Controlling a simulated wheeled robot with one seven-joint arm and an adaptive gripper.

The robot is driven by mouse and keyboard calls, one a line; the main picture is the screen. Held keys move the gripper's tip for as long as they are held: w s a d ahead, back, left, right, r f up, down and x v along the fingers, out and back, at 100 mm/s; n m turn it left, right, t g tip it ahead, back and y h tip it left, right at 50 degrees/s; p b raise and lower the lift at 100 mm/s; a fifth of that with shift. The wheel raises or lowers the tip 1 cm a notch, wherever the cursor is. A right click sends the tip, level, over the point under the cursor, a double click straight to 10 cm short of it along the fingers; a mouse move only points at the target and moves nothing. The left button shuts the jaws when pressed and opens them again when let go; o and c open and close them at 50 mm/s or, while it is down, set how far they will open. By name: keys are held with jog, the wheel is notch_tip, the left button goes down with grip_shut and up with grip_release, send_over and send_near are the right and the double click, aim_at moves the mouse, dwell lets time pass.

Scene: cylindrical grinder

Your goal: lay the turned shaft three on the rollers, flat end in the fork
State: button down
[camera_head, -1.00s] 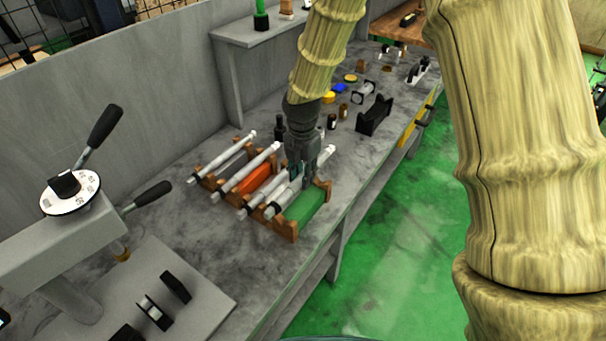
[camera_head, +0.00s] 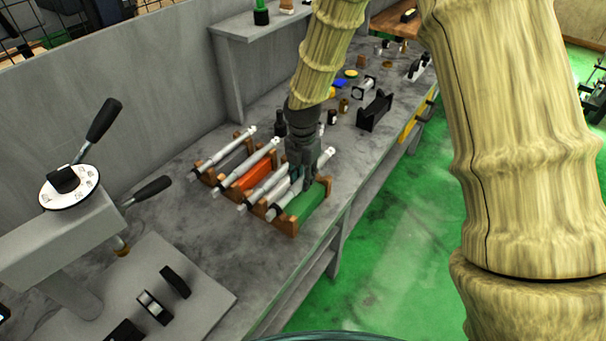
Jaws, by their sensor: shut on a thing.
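My gripper (camera_head: 302,182) points down over the right part of the wooden rack (camera_head: 284,228) and is shut on the rightmost light grey shaft (camera_head: 273,212). The gripper covers the middle of that shaft; both ends show. I cannot tell whether the shaft touches the rack. Several shafts lie side by side there, including one at the left (camera_head: 225,152), one over the orange pad (camera_head: 247,172) and one just left of the gripper (camera_head: 262,190). I cannot read any numbers on them. Black blocks (camera_head: 175,281) (camera_head: 153,307) stand on a grey plate at lower left; rollers and fork are not clearly recognisable.
A grey machine head with a dial (camera_head: 70,190) and black levers (camera_head: 146,191) stands at left. A black stand (camera_head: 375,113), small bottles (camera_head: 332,117) and other small parts lie beyond the rack. Bare bench (camera_head: 190,235) lies between rack and plate.

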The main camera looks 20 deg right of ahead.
aim_at(303, 198)
jog(key=shift+f+b, duration=0.7)
jog(key=shift+f, duration=1.95)
jog(key=shift+f, duration=0.1)
jog(key=c, duration=1.2)
grip_release()
jog(key=shift+o, duration=0.5)
jog(key=shift+f, duration=0.1)
